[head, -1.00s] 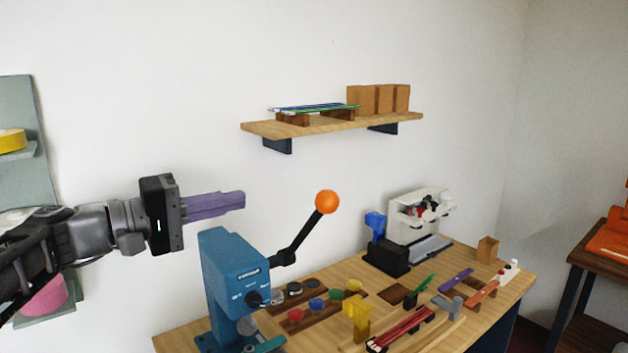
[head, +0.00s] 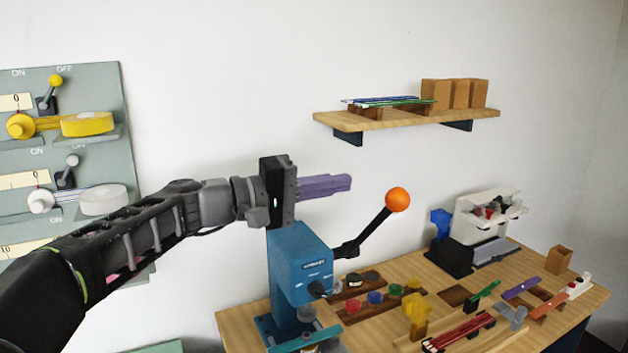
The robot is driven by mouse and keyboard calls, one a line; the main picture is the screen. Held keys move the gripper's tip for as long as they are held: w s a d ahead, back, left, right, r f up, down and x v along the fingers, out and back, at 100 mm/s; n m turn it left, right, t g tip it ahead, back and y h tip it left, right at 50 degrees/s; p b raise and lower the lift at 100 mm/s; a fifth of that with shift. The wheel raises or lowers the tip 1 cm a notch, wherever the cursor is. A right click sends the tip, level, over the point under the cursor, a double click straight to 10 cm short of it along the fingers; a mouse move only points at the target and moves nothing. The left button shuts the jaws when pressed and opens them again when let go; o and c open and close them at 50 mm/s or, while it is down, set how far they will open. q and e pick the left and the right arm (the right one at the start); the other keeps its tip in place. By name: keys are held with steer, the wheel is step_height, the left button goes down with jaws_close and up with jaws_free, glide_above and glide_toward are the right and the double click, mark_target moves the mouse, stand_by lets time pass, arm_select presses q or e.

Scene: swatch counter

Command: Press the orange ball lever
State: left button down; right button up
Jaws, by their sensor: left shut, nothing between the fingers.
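The orange ball (head: 397,199) sits at the upper end of a black lever arm (head: 371,229). The lever slants up to the right from a blue press (head: 300,262) on the wooden counter. My left gripper (head: 349,183) comes in from the left, its purple fingers shut and empty. In the picture the fingertips lie left of the ball and a little higher, with a gap of wall showing between them. How far apart they are in depth I cannot tell. The gripper body overlaps the top of the press in the picture. My right gripper is not in view.
A wall shelf (head: 385,117) with boxes and rods hangs above. A white and black machine (head: 480,228) stands at the counter's back right. Colored pots, a yellow holder (head: 417,315) and red rods lie on the counter (head: 240,327). A switch panel (head: 100,150) is at left.

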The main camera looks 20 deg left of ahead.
arm_select(q)
steer(key=d+p, duration=0.1)
steer(key=d, duration=0.5)
steer(key=shift+w+f+p, duration=0.35)
steer(key=shift+w+f, duration=0.05)
steer(key=shift+w, duration=0.05)
